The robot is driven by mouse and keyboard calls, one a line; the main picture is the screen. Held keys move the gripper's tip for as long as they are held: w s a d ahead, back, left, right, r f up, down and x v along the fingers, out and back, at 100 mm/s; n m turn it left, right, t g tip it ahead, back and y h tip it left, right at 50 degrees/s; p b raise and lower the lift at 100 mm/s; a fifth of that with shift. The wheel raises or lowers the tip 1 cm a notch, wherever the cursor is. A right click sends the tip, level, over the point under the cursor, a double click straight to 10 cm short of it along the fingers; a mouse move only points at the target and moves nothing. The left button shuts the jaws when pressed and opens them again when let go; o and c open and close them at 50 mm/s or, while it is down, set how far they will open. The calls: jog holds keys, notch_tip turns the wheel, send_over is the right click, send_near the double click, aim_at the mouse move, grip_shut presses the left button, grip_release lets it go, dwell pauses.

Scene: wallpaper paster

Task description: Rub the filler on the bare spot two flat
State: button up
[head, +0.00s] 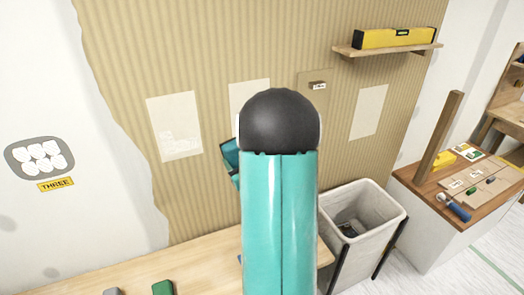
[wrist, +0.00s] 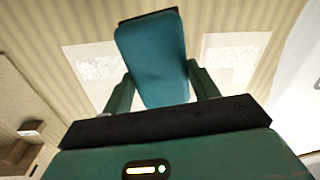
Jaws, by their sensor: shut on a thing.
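My gripper (wrist: 158,88) is shut on a teal block (wrist: 152,55) with a dark far edge, held between its two fingers and facing the striped wall. Two pale bare spots flank the block in the wrist view, a left one (wrist: 92,68) and a right one (wrist: 235,58), both with mottled white filler. I cannot tell whether the block touches the wall. In the head view my arm hides most of the gripper and part of the middle bare spot (head: 249,93). The left bare spot (head: 172,115) has whitish filler low down. Its number does not show.
Another bare spot (head: 368,112) is at the right. A small brown ledge with a tag (head: 318,86) and a shelf with a yellow level (head: 400,37) jut from the wall. A wooden table (head: 110,275), a bin (head: 372,205) and a side bench (head: 470,185) stand below.

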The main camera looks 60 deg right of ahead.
jog(key=s+d+r+m+h, duration=0.1)
jog(key=s+d+r, duration=0.2)
jog(key=s, duration=0.3)
jog(key=shift+s+d+r+g+h, duration=0.25)
jog(key=shift+d+g+h, duration=0.15)
jog(key=shift+d, duration=0.5)
jog(key=shift+w, duration=0.1)
jog(key=x, duration=0.6)
jog(key=shift+w, duration=0.2)
jog(key=shift+x, duration=1.35)
dwell(2.0)
jog(key=shift+s, duration=0.1)
dwell(0.3)
jog(key=s+d, duration=0.3)
jog(key=d, duration=0.2)
dwell(0.5)
jog(key=shift+s+d, duration=0.1)
